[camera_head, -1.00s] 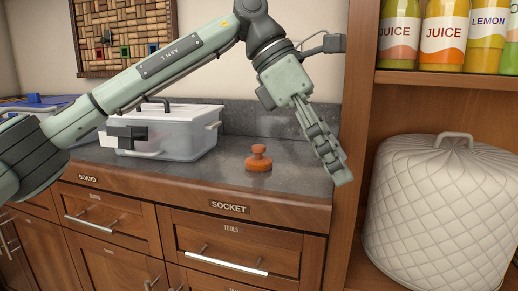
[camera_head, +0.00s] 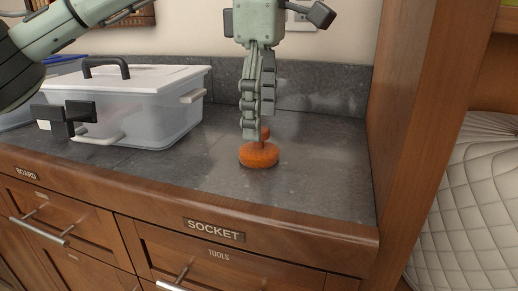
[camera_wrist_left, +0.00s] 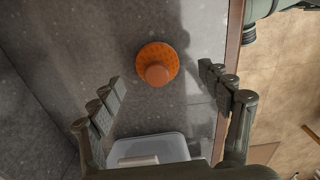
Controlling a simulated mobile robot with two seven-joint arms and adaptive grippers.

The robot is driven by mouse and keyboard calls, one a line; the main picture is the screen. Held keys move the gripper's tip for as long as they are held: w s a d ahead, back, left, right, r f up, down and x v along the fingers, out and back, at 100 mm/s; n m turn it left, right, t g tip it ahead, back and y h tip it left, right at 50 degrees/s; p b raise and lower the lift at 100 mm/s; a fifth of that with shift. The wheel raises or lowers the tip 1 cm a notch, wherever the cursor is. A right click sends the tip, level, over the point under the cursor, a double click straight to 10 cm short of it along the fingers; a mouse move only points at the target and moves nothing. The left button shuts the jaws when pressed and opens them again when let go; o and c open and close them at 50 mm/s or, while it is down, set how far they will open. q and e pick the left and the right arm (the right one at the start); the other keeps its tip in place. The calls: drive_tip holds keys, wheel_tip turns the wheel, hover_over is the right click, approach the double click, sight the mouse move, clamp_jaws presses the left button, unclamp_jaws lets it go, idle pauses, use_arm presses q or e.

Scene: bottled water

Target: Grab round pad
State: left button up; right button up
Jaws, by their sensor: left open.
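The round pad (camera_head: 259,156) is an orange disc with a small knob on top, standing on the dark grey counter. My left gripper (camera_head: 257,126) points down at it in the head view and hides most of the knob. In the left wrist view the pad (camera_wrist_left: 158,64) shows from above, between and slightly beyond the open fingers (camera_wrist_left: 162,82), with clear room on both sides. No finger is seen touching the pad there. My right gripper is not in view.
A clear plastic box (camera_head: 150,117) with a white lid and dark handle stands left of the pad. A wooden cabinet side (camera_head: 416,120) rises at the right end of the counter (camera_head: 320,180). The counter around the pad is clear.

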sight(259, 145)
use_arm(q)
drive_tip(key=f, duration=0.4)
drive_tip(key=shift+w, duration=0.2)
drive_tip(key=shift+c, duration=0.3)
